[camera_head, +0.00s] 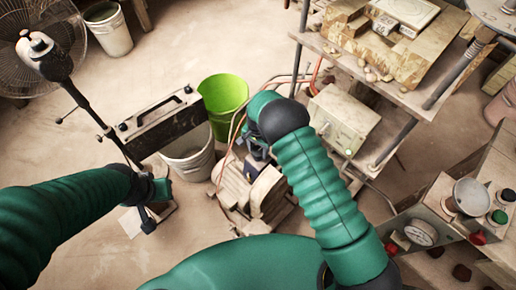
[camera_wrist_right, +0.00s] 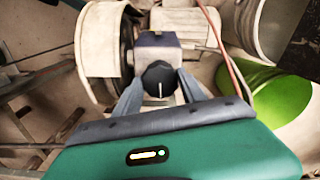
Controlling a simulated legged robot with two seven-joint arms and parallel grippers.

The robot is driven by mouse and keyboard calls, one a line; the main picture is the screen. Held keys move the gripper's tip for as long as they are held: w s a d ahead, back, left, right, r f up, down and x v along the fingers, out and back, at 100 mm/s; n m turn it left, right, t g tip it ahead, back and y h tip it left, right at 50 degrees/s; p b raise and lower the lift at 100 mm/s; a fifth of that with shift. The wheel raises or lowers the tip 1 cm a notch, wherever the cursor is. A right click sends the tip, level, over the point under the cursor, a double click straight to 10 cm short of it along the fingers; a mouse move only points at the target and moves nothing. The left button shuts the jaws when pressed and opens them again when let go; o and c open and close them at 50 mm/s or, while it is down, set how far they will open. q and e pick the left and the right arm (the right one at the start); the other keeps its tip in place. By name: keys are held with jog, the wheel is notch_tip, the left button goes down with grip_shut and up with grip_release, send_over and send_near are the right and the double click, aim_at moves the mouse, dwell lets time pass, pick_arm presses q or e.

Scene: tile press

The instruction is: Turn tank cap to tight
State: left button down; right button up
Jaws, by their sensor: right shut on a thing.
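The tank cap (camera_wrist_right: 159,79) is a dark round knob with a pale line on it, in the middle of the right wrist view. The line runs nearly straight up and down in that view. My right gripper (camera_wrist_right: 160,92) is shut on the cap, with one finger on each side. The cap sits against a grey block on the pale machine (camera_wrist_right: 103,40). In the head view my right arm hides the cap, and the machine (camera_head: 270,190) shows below the forearm. My left gripper (camera_head: 160,190) is at the left, beside a dark stand; its fingers are not clear.
A bright green bucket (camera_head: 222,95) and a white bucket (camera_head: 188,155) stand left of the machine. A dark panel (camera_head: 165,122) rests over the white bucket. A shelf (camera_head: 375,75) with a beige box (camera_head: 343,118) is at the right. Hoses run close to my right arm.

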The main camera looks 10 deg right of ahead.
aim_at(258, 151)
jog(key=shift+w+r+m, duration=0.15)
jog(key=shift+w+m, duration=0.15)
jog(key=o, duration=1.2)
jog(key=shift+o, duration=0.9)
jog(key=shift+s, duration=0.15)
notch_tip(258, 151, up, 17)
jog(key=p, duration=0.2)
jog(key=shift+f, duration=0.2)
